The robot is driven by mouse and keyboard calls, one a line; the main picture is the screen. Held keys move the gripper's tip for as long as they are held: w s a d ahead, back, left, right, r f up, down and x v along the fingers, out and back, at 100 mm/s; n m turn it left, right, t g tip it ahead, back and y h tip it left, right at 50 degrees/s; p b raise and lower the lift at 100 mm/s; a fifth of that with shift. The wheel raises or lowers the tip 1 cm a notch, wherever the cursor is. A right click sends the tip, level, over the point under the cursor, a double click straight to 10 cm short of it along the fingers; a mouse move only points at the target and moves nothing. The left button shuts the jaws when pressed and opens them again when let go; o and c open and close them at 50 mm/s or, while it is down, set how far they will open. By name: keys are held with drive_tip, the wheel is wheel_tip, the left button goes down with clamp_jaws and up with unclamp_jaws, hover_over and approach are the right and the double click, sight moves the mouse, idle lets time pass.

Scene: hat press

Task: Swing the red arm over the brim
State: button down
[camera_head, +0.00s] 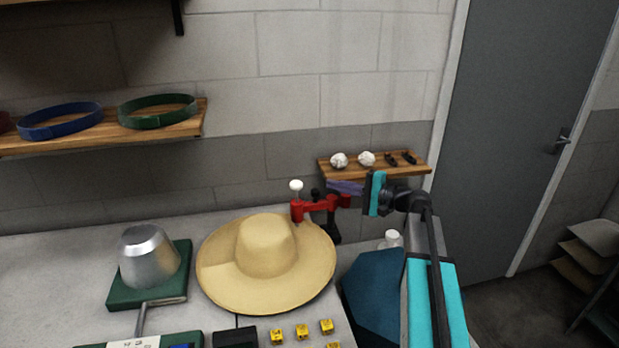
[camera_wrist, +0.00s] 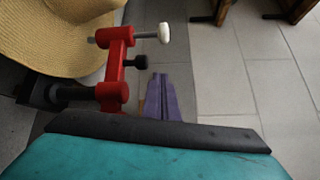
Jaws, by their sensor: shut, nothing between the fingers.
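The red arm (camera_head: 322,207) with its white knob (camera_head: 296,185) stands at the back right edge of the straw hat (camera_head: 268,262). In the wrist view the red arm (camera_wrist: 117,65) is left of my gripper (camera_wrist: 159,78), and its screw tip is close to the brim edge (camera_wrist: 60,62). I cannot tell whether the tip is over the brim. My gripper (camera_head: 332,184) has purple fingers, shut and empty, just behind and beside the red arm. Whether they touch it is unclear.
A metal hat block (camera_head: 148,257) on a green base stands left of the hat. Yellow cubes (camera_head: 302,331) lie in front. A small wooden shelf (camera_head: 375,169) with white balls is on the wall behind my gripper. A green band (camera_head: 157,111) sits on the left shelf.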

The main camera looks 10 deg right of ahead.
drive_tip(key=shift+w+d, duration=0.15)
drive_tip(key=shift+w, duration=0.1)
idle(0.3)
idle(0.4)
drive_tip(key=shift+w+a+r+p, duration=0.1)
drive_tip(key=shift+w+a+p, duration=0.35)
drive_tip(key=shift+a+p, duration=0.75)
drive_tip(key=shift+w+a+p, duration=0.45)
drive_tip(key=shift+a+p, duration=0.2)
drive_tip(key=shift+a, duration=1.1)
drive_tip(key=shift+w+a+r+p, duration=0.1)
drive_tip(key=shift+w+a+p, duration=0.35)
drive_tip(key=shift+a+p, duration=0.75)
drive_tip(key=shift+a+f+b, duration=0.1)
drive_tip(key=shift+a+b, duration=0.2)
